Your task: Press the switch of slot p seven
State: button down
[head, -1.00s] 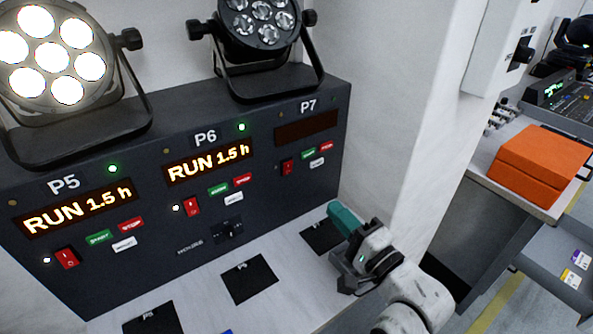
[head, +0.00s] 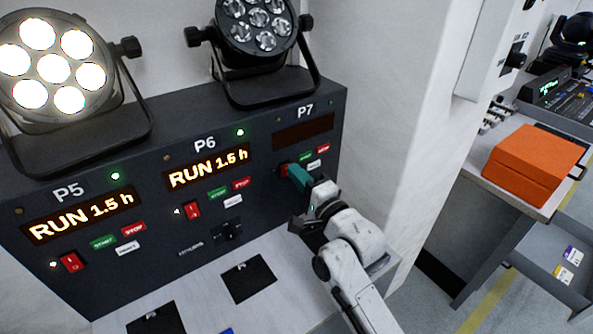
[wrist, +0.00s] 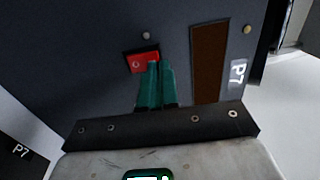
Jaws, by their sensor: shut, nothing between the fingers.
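The slot P7 label (head: 305,111) is at the right end of the dark panel, above a blank, dark display (head: 303,131). The red P7 rocker switch (wrist: 142,62) shows in a black frame in the wrist view; in the head view my fingers mostly cover it. My gripper (head: 291,170) is shut and empty, its teal fingers pointing at the panel. In the wrist view the fingertips (wrist: 160,65) overlap the switch's lower right edge; I cannot tell whether they touch it. The lamp (head: 257,20) above this end is unlit.
The P6 switch (head: 192,210) and P5 switch (head: 71,262) sit left, under lit RUN displays. Green START (head: 305,156) and red STOP (head: 323,148) buttons are close to my fingers. A white wall (head: 385,110) stands right. An orange box (head: 533,165) lies beyond it.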

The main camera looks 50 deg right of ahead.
jog(key=shift+w, duration=0.3)
jog(key=shift+r, duration=0.1)
jog(key=shift+w+d+r+g+p, duration=0.2)
jog(key=shift+r+g+p, duration=0.15)
jog(key=shift+p, duration=0.8)
jog(key=shift+a+f+b, duration=0.1)
jog(key=shift+f+b, duration=0.3)
jog(key=shift+b, duration=0.05)
jog(key=shift+s, duration=0.15)
